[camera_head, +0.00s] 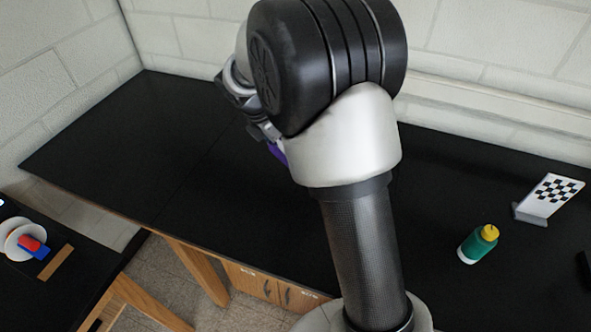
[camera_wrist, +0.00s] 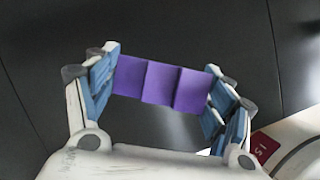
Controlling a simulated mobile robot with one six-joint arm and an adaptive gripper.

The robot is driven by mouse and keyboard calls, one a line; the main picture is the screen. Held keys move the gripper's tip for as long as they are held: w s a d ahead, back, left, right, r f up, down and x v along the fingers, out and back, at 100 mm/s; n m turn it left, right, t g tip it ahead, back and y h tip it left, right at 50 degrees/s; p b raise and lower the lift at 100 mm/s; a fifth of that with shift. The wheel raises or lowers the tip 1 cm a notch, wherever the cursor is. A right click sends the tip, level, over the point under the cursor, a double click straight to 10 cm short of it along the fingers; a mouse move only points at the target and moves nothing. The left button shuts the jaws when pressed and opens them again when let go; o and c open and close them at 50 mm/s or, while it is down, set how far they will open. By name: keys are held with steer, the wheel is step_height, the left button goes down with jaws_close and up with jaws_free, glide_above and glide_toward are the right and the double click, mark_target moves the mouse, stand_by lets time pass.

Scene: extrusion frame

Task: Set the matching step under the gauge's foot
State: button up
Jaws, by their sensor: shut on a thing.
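My gripper (camera_wrist: 165,90) is shut on a purple stepped block (camera_wrist: 160,82), which spans between its blue finger pads in the wrist view. The block shows several flat purple faces side by side. In the head view a sliver of the purple block (camera_head: 277,152) shows beside my arm, which hides most of my gripper. At the lower right of the wrist view is a red label (camera_wrist: 264,147) with white marks beside a pale curved thing, partly cut off. I cannot make out the gauge or its foot.
The black bench top (camera_head: 130,140) is clear on the left. A second table at lower left holds a white round item (camera_head: 20,228) and a red-and-blue thing (camera_head: 33,246).

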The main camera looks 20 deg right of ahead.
step_height(320, 180, up, 4)
steer(key=w+d+f+n+t+y, duration=0.1)
steer(key=w+d+n+t, duration=0.1)
steer(key=n, duration=0.3)
steer(key=n+b, duration=0.1)
steer(key=b, duration=0.7)
glide_toward(291, 181)
steer(key=x, duration=0.5)
steer(key=shift+w+d+f, duration=0.1)
steer(key=shift+w+f, duration=0.1)
steer(key=shift+f, duration=0.05)
steer(key=shift+f, duration=0.1)
steer(key=o, duration=1.1)
